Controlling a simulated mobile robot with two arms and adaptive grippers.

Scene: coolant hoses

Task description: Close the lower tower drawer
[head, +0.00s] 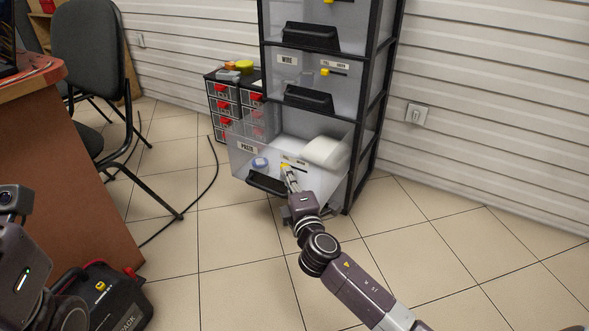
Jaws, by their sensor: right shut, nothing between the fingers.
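The lower tower drawer (240,165) is a clear bin at the bottom of the black-framed tower (375,110). It is pulled out toward me, with a black handle (266,183) low on its front. A white bundle (325,152) and a blue round item (260,163) show in it.
The drawers above (315,80) are in the frame. A small cabinet with red-handled drawers (222,105) stands left of the tower. A chair (90,60), a desk (70,190) and a black case (118,300) are at left. Tiled floor is clear at right.

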